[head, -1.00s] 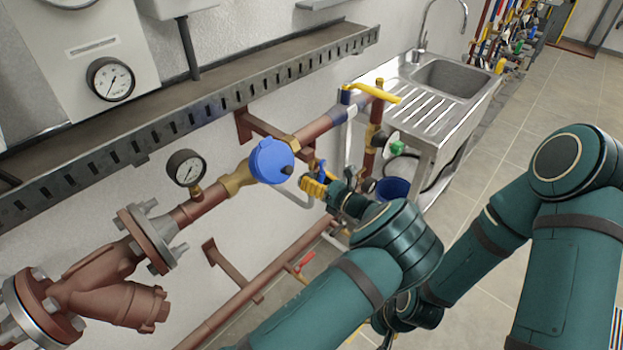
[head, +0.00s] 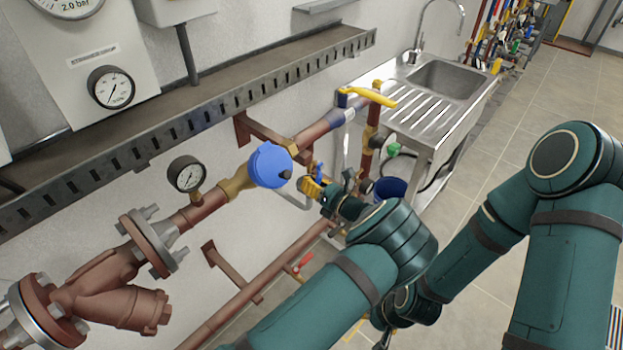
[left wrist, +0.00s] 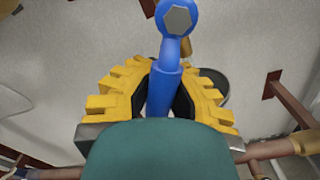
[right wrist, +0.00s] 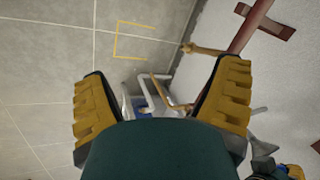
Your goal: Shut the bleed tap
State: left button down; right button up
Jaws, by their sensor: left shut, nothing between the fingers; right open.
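A small tap with a blue lever (head: 319,170) sits on the copper pipework just right of the round blue cap; I cannot tell for certain that it is the bleed tap. My left gripper (head: 311,187) is at this lever, its yellow fingers shut with nothing gripped. In the left wrist view the blue lever (left wrist: 164,88) lies lengthwise, in line with the gap between the fingers (left wrist: 160,100). Whether they touch it I cannot tell. My right gripper (right wrist: 160,100) is open and empty, low over the floor; its fingers are not clear in the head view.
A blue-capped fitting (head: 270,165) and a pressure gauge (head: 188,174) stand left of my left gripper. A yellow lever valve (head: 372,96), a green knob (head: 393,149) and a blue bucket (head: 390,188) are to its right. A red-handled tap (head: 304,262) is on the lower pipe.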

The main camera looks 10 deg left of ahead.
pick_arm(q)
jog(key=shift+s+a+r+m+p, duration=0.15)
jog(key=shift+s+r+m+p, duration=0.1)
jog(key=shift+m+p, duration=0.5)
jog(key=shift+s+a+r+m+p, duration=0.1)
jog(key=shift+s+r+m+p, duration=0.2)
jog(key=shift+m+p, duration=0.5)
jog(key=shift+s+a+r+m+p, duration=0.2)
jog(key=shift+m+p, duration=0.25)
jog(key=shift+m, duration=0.6)
pick_arm(e)
jog(key=shift+t, duration=0.3)
jog(key=shift+w+d+r, duration=0.1)
jog(key=shift+w+r, duration=0.15)
jog(key=shift+r, duration=0.5)
jog(key=shift+w+a+r, duration=0.1)
jog(key=shift+w+r, duration=0.15)
jog(key=shift+r, duration=0.45)
jog(key=shift+w+d+r, duration=0.1)
jog(key=shift+w+r, duration=0.15)
jog(key=shift+r, duration=0.5)
pick_arm(q)
jog(key=shift+s, duration=0.1)
jog(key=c, duration=0.8)
grip_release()
jog(key=shift+d+r, duration=0.1)
jog(key=shift+d, duration=0.05)
jog(key=shift+c, duration=0.2)
pick_arm(e)
jog(key=shift+d, duration=0.1)
